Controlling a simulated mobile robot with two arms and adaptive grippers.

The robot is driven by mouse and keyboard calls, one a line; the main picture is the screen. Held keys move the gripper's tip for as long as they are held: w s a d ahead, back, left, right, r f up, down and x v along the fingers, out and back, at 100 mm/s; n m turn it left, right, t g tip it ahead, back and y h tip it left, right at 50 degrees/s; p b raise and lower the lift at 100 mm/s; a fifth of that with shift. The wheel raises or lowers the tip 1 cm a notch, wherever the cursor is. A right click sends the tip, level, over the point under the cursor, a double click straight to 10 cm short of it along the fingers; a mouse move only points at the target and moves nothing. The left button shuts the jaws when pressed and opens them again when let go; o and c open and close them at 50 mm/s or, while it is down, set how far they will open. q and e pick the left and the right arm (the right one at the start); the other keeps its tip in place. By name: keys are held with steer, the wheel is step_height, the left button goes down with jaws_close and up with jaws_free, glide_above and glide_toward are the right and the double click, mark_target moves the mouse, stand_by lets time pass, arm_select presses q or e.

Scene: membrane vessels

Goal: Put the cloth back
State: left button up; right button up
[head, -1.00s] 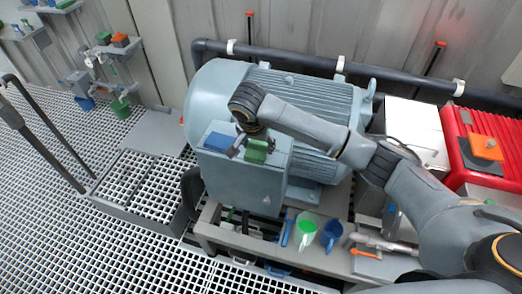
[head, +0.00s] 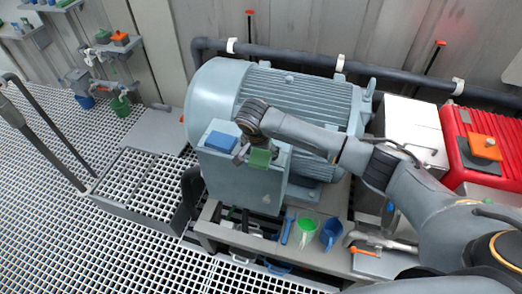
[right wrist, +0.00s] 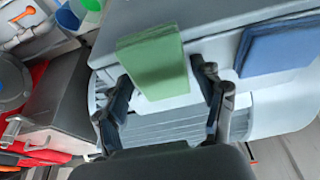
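A folded green cloth (head: 262,158) is at the front right edge of the motor's grey box, between the fingers of my right gripper (head: 254,144). An orange cloth (head: 484,147) lies on the red case (head: 455,150). My left gripper is out of view.
The large grey motor (head: 310,90) stands behind the box. A bench (head: 240,238) in front holds a green funnel (head: 307,229), a blue cup (head: 331,233) and an orange-handled valve (head: 368,248). A pipe runs along the wall. Small shelves are at upper left.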

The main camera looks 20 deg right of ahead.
stand_by(0.3)
steer(key=b+v, duration=0.1)
steer(key=v, duration=1.1)
steer(key=shift+r, duration=0.15)
